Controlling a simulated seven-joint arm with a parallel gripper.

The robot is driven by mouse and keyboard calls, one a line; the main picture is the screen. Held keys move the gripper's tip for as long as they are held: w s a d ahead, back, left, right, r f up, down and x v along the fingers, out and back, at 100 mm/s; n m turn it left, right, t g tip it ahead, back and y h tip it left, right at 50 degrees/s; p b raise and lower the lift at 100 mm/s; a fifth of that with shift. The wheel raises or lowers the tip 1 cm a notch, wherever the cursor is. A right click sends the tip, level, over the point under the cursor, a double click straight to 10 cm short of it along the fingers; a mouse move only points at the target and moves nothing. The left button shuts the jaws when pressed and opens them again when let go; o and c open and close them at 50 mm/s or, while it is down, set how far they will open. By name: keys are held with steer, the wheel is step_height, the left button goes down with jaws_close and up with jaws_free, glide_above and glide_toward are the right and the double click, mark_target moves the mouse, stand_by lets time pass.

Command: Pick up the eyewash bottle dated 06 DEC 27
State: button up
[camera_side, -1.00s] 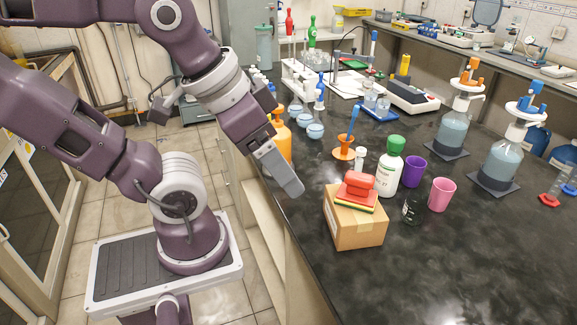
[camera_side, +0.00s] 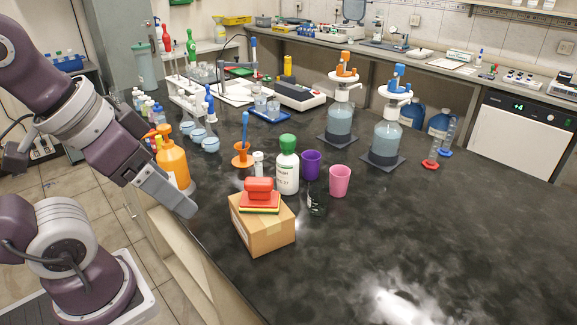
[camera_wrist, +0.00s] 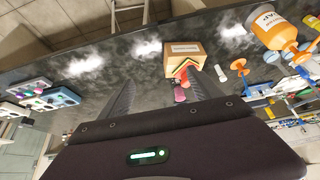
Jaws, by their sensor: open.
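A white bottle with a green cap (camera_side: 288,172), likely an eyewash bottle, stands upright on the dark bench behind the cardboard box. Its label ends in something like "27"; the full date is too small to read. I cannot make it out in the wrist view. My gripper (camera_side: 188,207) is left of the box, over the bench's left edge, apart from the bottle. In the wrist view my gripper (camera_wrist: 163,95) has its two fingers spread wide, with nothing held between them.
A cardboard box (camera_side: 262,232) carrying a red block on coloured sheets stands between gripper and bottle. An orange pump bottle (camera_side: 172,162) is behind the gripper. Purple (camera_side: 311,164) and pink (camera_side: 340,181) cups and a dark glass (camera_side: 317,200) crowd the bottle's right. The front-right bench is clear.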

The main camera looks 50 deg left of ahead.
steer(key=shift+o, duration=0.9)
steer(key=m+t, duration=0.2)
steer(key=t, duration=0.3)
glide_above(279, 160)
steer(key=s, duration=0.3)
step_height(279, 160, down, 11)
steer(key=f+h, duration=0.1)
steer(key=f, duration=0.1)
steer(key=w+f+t, duration=0.1)
steer(key=f, duration=0.1)
steer(key=f+t+h, duration=0.1)
steer(key=f, duration=0.2)
steer(key=shift+w+h, duration=0.3)
steer(key=shift+w, duration=0.1)
steer(key=shift+f+t, duration=0.25)
steer(key=shift+t, duration=0.05)
steer(key=x, duration=0.7)
steer(key=shift+r, duration=0.1)
steer(key=shift+w+r, duration=0.1)
jaws_close()
